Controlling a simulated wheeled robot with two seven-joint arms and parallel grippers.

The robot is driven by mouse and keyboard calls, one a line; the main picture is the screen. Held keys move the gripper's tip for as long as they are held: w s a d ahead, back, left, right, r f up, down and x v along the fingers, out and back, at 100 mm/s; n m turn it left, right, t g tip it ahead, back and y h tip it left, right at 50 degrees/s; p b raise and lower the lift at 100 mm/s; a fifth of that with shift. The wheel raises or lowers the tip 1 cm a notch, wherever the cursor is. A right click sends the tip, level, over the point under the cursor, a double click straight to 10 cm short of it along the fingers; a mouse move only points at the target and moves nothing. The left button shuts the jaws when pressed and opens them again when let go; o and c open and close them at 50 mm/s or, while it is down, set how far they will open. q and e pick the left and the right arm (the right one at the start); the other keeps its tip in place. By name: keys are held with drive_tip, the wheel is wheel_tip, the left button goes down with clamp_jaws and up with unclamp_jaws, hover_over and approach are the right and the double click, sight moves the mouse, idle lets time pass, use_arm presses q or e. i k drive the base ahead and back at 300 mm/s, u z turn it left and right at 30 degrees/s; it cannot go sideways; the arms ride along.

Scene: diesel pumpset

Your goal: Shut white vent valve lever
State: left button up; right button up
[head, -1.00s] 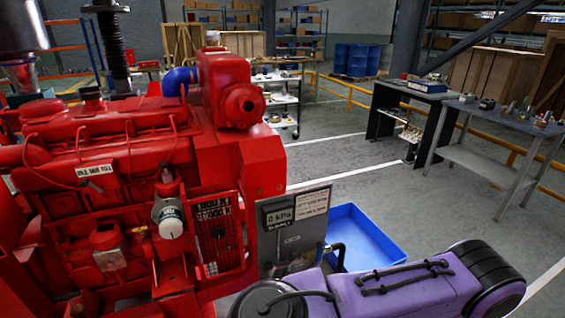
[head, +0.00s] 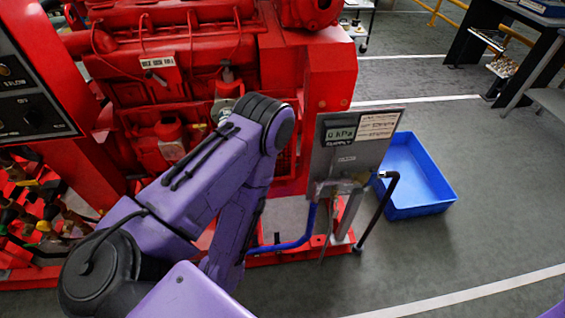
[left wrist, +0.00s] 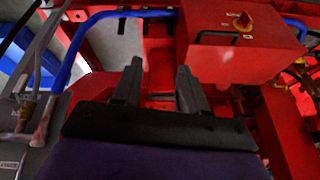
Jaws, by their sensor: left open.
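I cannot clearly make out a white vent valve lever in either view. A brass fitting (left wrist: 27,112) with a small pale part below it shows at the left edge of the left wrist view; I cannot tell whether it is the vent valve. My left gripper (left wrist: 158,66) is open and empty, its two dark fingers pointing toward the red frame and apart from the brass fitting. In the head view my bent purple left arm hides this gripper. The grey supply panel (head: 343,160), reading 0 kPa, stands right of that arm. My right gripper is out of view.
A red engine (head: 185,40) fills the upper left. A blue hose (head: 290,244) runs low beside the panel, and a black bent pipe (head: 378,212) stands right of it. A blue tray (head: 418,205) lies on the floor. A red box (left wrist: 240,55) juts out ahead.

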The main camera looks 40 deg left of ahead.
sight(337, 212)
drive_tip(key=z, duration=1.15)
drive_tip(key=i, duration=3)
drive_tip(key=u, duration=4.4)
